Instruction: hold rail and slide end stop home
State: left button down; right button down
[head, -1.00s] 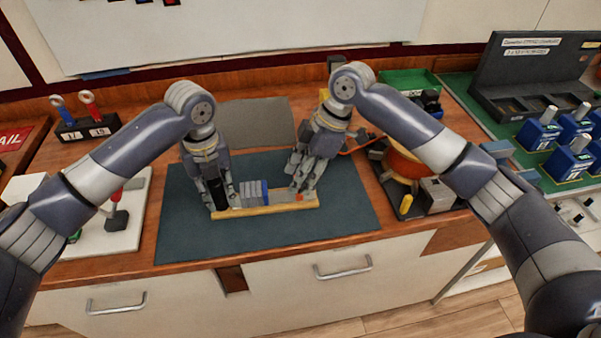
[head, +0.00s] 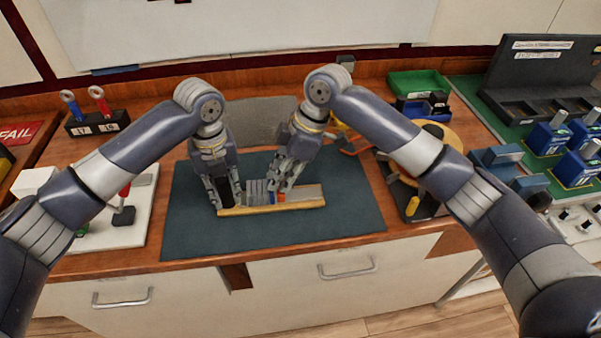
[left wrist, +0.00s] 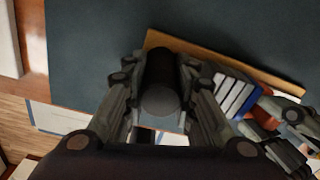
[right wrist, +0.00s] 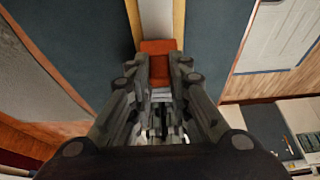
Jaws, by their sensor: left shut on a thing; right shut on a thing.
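A metal rail (head: 307,192) lies on a yellow wooden strip (head: 290,207) on the dark mat. Several grey breaker blocks (head: 257,190) and a blue block (left wrist: 245,103) stand side by side on the rail. My left gripper (head: 228,200) is shut on a dark round grip (left wrist: 160,85) at the rail's left end. My right gripper (head: 281,192) is shut on the orange end stop (right wrist: 158,62), right beside the blue block. The fingers partly hide the end stop, so I cannot tell whether it touches the block. The rail right of it is bare.
The dark mat (head: 340,205) is clear around the rail. A white board (head: 138,225) with a red-handled tool lies on the left. A round yellow-rimmed container (head: 450,136) and a green tray (head: 415,84) stand on the right.

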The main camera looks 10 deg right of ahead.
pick_arm(q)
jog(key=shift+d, duration=0.25)
pick_arm(e)
jog(key=shift+a, duration=0.45)
jog(key=c, duration=1.5)
grip_release()
jog(key=shift+d, duration=0.1)
pick_arm(q)
jog(key=shift+a, duration=0.1)
pick_arm(e)
jog(key=shift+r, duration=0.15)
jog(key=shift+d+r, duration=0.2)
jog(key=shift+r, duration=0.1)
pick_arm(q)
jog(key=shift+a, duration=0.1)
pick_arm(e)
jog(key=v, duration=1.1)
jog(key=shift+d, duration=0.1)
